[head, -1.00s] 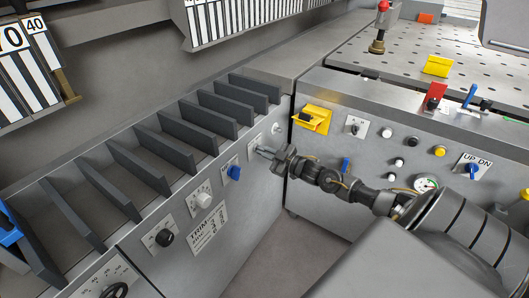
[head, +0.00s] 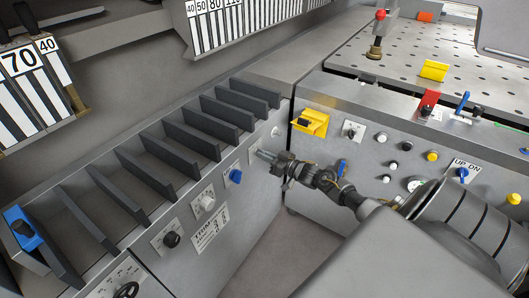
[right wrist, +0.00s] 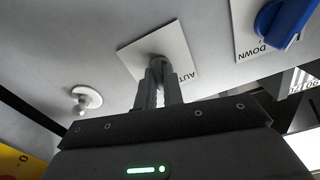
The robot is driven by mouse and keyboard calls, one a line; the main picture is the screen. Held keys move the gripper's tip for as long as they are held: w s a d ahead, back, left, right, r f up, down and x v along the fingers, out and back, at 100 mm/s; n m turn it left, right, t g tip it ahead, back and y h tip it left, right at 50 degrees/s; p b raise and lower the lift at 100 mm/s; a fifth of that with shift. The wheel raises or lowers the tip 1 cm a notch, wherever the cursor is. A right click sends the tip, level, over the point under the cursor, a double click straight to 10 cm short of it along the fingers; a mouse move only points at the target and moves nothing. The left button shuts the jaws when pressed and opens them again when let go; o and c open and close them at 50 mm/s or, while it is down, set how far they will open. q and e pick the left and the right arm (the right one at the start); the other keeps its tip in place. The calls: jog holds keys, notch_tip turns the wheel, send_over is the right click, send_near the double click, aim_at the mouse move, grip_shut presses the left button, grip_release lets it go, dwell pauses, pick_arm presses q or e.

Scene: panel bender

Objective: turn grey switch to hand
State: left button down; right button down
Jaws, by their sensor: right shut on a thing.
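The grey switch (right wrist: 159,64) sits on a white plate (right wrist: 185,60) with lettering that starts "AUT", on the grey side panel. My right gripper (right wrist: 160,86) is shut on this switch in the right wrist view, and the fingers hide much of it. In the head view my right gripper (head: 264,156) reaches the left-hand panel from the right. There its fingertips meet the panel just right of the blue switch (head: 236,176), and the grey switch is hidden. The word HAND cannot be read. My left gripper is not in view.
A small white knob (right wrist: 87,99) is left of the grey switch in the right wrist view. A black knob (head: 171,239) and a white dial (head: 207,203) are further along the panel. Dark dividers stand above.

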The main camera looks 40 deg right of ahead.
jog(key=shift+m+p, duration=0.5)
jog(key=shift+m, duration=0.5)
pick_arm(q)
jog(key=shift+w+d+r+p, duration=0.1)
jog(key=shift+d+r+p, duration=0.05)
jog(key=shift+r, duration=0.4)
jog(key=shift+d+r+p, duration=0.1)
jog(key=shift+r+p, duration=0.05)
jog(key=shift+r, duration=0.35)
pick_arm(e)
jog(key=shift+m, duration=0.8)
jog(key=c, duration=1.5)
grip_release()
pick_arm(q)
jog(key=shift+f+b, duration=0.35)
pick_arm(e)
jog(key=v, duration=1.1)
jog(key=shift+w, duration=0.1)
